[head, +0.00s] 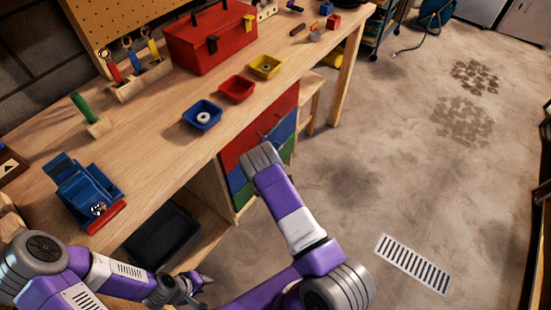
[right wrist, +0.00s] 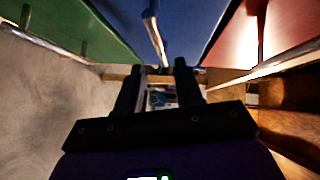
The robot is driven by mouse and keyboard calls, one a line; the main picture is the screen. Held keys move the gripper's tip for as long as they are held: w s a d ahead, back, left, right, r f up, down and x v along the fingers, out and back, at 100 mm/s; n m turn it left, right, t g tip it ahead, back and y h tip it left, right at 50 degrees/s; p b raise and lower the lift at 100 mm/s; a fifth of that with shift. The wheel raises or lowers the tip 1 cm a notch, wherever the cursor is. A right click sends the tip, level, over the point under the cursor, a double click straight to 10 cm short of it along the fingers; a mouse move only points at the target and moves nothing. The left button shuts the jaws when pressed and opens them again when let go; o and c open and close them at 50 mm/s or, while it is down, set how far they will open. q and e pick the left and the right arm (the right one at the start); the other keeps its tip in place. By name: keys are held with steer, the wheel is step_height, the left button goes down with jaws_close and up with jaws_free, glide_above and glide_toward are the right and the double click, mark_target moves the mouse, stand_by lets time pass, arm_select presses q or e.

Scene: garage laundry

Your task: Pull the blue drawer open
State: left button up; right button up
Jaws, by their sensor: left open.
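The blue drawer (head: 284,131) is in the unit under the workbench, below the red drawer (head: 259,128) and above a green one (head: 287,151). Its front fills the top middle of the right wrist view (right wrist: 195,18), with a metal bar handle (right wrist: 154,38) across it. My right gripper (right wrist: 158,72) is open, its dark fingers on either side of the handle's line; I cannot tell whether they touch it. In the head view my right wrist hides its fingers and part of the drawers. My left gripper (head: 201,281) is open and empty, low in front of the bench.
A black bin (head: 162,237) stands beneath. The floor on the right is clear, with a drain grate (head: 413,264).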

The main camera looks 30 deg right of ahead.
steer(key=b+x, duration=0.2)
steer(key=x, duration=0.5)
steer(key=shift+w, duration=0.1)
jaws_close()
steer(key=shift+d, duration=0.1)
